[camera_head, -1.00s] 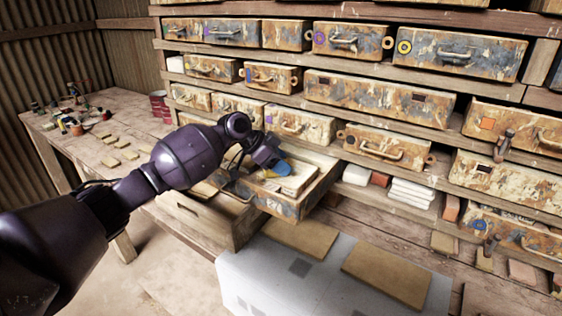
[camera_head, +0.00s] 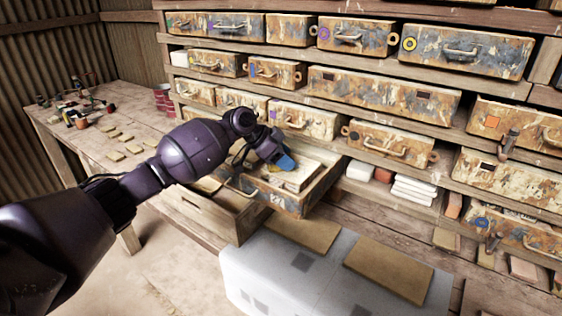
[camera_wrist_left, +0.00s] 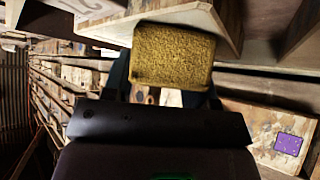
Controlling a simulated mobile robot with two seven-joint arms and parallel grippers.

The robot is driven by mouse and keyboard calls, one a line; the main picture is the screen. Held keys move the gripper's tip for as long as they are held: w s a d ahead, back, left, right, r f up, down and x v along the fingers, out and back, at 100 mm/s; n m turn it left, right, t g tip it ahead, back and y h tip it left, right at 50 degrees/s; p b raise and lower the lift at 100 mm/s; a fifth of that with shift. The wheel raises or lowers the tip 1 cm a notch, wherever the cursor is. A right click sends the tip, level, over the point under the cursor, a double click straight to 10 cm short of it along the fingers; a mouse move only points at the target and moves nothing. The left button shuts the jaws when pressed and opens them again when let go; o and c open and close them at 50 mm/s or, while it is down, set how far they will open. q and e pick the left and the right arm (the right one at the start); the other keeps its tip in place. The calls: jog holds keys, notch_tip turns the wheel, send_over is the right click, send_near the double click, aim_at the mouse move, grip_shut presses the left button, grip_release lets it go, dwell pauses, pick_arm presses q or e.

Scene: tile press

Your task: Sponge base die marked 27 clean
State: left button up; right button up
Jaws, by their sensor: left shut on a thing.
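My left gripper (camera_head: 284,163) is over the pulled-out, paint-worn drawer (camera_head: 283,200) in the middle of the head view. Its blue fingers point down toward the pale block (camera_head: 300,180) inside. In the left wrist view the gripper (camera_wrist_left: 170,90) is shut on a yellow-brown sponge (camera_wrist_left: 172,57). The sponge is mostly hidden in the head view, and I cannot tell whether it touches anything. The drawer front carries a dark mark, too small to read surely as 27. My right gripper is not in view.
A rack of worn drawers with handles (camera_head: 385,145) fills the back and right. A wooden drawer (camera_head: 215,205) stands open left of the marked one. A grey-white bench (camera_head: 290,270) with brown boards is in front. A table (camera_head: 75,140) with small pieces stands at left.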

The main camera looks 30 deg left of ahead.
pick_arm(q)
jog(key=shift+w, duration=0.3)
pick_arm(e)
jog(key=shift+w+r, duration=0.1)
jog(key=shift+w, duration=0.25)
pick_arm(q)
jog(key=shift+r, duration=0.1)
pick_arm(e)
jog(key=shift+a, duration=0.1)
pick_arm(q)
jog(key=shift+w+d+b, duration=0.25)
jog(key=shift+w+b, duration=0.45)
jog(key=shift+w, duration=0.45)
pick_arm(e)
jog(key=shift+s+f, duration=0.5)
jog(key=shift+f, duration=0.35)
pick_arm(q)
jog(key=shift+s+a+p, duration=0.1)
jog(key=shift+s+p, duration=0.2)
jog(key=shift+p, duration=0.1)
jog(key=shift+s+a+p, duration=0.15)
jog(key=shift+s+p, duration=0.6)
jog(key=shift+s, duration=0.2)
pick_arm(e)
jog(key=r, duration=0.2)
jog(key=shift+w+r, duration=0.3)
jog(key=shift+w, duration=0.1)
